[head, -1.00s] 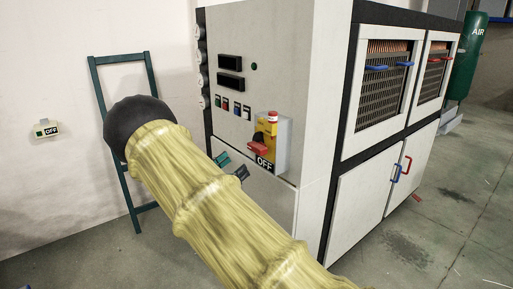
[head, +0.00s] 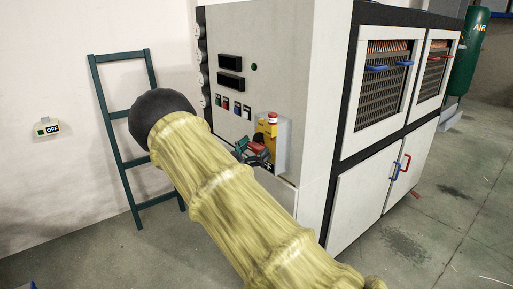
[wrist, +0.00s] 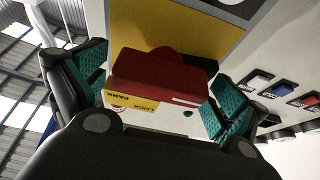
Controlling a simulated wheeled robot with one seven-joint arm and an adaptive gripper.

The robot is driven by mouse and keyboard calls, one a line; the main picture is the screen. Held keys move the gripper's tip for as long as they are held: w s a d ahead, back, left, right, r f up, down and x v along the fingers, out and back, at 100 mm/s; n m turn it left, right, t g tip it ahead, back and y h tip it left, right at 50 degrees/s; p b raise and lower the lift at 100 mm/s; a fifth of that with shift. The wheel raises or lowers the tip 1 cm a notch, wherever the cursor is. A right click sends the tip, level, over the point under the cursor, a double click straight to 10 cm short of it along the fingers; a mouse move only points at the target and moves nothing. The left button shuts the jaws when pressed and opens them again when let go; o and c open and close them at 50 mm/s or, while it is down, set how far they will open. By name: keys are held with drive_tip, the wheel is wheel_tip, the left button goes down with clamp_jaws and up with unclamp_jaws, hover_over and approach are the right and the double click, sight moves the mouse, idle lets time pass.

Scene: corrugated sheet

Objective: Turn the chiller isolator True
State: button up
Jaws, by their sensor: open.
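The chiller isolator is a grey box (head: 284,142) with a yellow face (head: 271,129) and a red rotary handle (head: 257,145), on the front of the white machine. In the wrist view the red handle (wrist: 160,75) lies between my gripper's (wrist: 158,70) two teal-padded fingers, with gaps at both sides. My gripper (head: 252,152) is open in front of the handle and partly hides it and the OFF label below in the head view. A yellow LOCK PARK label (wrist: 133,103) shows beside the handle in the wrist view.
A wall box marked OFF (head: 47,129) and a green ladder-like frame (head: 124,140) stand further left. A green AIR tank (head: 470,50) is at the back right.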

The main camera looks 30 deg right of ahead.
drive_tip(key=shift+a, duration=0.1)
drive_tip(key=c, duration=0.9)
drive_tip(key=shift+r, duration=0.1)
drive_tip(key=shift+c, duration=0.2)
